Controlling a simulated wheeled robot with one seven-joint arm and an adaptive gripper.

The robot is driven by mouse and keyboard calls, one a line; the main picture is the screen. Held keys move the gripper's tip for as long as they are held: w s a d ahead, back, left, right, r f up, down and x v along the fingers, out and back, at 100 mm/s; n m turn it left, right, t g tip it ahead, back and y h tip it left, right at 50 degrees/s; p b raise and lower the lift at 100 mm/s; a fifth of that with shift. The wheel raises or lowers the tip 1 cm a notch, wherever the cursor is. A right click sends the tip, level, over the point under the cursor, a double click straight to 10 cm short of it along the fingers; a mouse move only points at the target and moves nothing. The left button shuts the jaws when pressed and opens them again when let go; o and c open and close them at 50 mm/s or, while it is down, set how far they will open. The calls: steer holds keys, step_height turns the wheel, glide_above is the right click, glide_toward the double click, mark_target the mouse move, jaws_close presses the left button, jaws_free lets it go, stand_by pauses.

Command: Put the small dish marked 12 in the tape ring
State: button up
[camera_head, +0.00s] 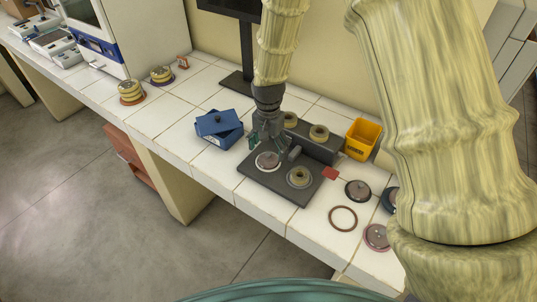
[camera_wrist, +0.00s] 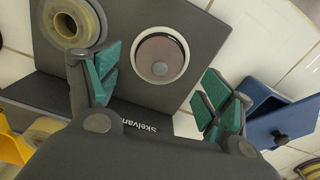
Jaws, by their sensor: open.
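A small round pinkish dish (camera_head: 267,160) lies on the dark plate, with a white rim around it. In the wrist view this dish (camera_wrist: 159,60) shows ahead of the fingers; I cannot read a number on it. My gripper (camera_head: 269,147) hangs pointing down just over the dish. In the wrist view its green-padded fingers (camera_wrist: 152,90) are spread apart with nothing between them. A thin brown ring (camera_head: 343,218), probably the tape ring, lies flat on the white tiles at the right, with bare tile inside it.
The dark plate (camera_head: 254,173) also bears a tan round piece (camera_head: 300,177). A yellow bin (camera_head: 361,139) and a blue box (camera_head: 218,127) flank it. A dark dish (camera_head: 358,190) and a pinkish lid (camera_head: 376,237) lie near the ring. A red tag (camera_head: 329,173) is beside the plate.

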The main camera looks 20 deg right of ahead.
step_height(320, 180, up, 8)
steer(key=b, duration=0.2)
steer(key=shift+r, duration=0.15)
stand_by(2.4)
